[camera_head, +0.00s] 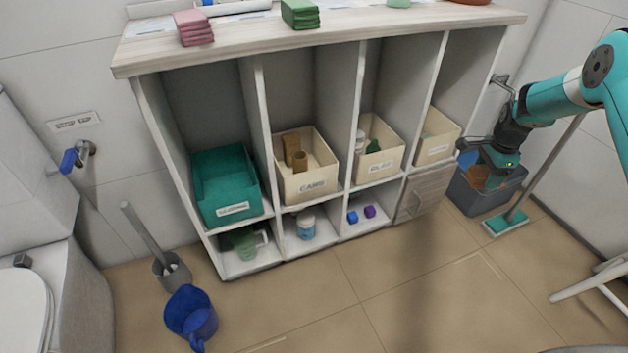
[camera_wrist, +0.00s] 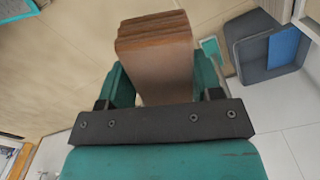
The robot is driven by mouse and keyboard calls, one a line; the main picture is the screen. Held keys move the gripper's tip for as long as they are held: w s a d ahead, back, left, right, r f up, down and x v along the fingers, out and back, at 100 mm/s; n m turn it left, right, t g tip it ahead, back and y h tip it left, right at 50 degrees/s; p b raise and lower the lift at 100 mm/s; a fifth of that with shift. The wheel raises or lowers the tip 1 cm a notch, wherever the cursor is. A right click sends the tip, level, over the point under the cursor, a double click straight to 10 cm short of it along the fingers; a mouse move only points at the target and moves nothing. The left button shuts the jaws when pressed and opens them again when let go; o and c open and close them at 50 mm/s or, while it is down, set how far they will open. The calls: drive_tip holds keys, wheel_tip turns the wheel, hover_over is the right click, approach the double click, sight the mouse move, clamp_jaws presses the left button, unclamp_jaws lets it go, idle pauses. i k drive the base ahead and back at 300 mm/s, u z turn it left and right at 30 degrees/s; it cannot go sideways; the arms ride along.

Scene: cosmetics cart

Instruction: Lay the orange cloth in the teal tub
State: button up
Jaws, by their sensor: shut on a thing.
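The orange cloth (camera_wrist: 155,52), a folded brownish-orange stack, is held between the fingers of my gripper (camera_wrist: 160,82) in the wrist view. In the head view my gripper (camera_head: 492,160) is at the far right, over a grey bin, with the cloth (camera_head: 478,175) partly visible below it. The teal tub (camera_head: 222,188) sits in the leftmost upper compartment of the shelf, with a white label on its front. Its visible inside looks empty. The tub is far to the left of my gripper.
Cream bins (camera_head: 308,185) fill the other upper compartments. A grey bin (camera_head: 466,196) stands on the floor, with a blue thing (camera_wrist: 290,46) at it in the wrist view. A teal-footed mop (camera_head: 506,222) is beside it. A blue bucket (camera_head: 192,314) stands front left. The middle floor is clear.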

sight(237, 184)
drive_tip(key=z, duration=1.55)
drive_tip(key=k, duration=1.3)
drive_tip(key=u, duration=2.25)
drive_tip(key=i, duration=0.9)
drive_tip(key=u, duration=0.05)
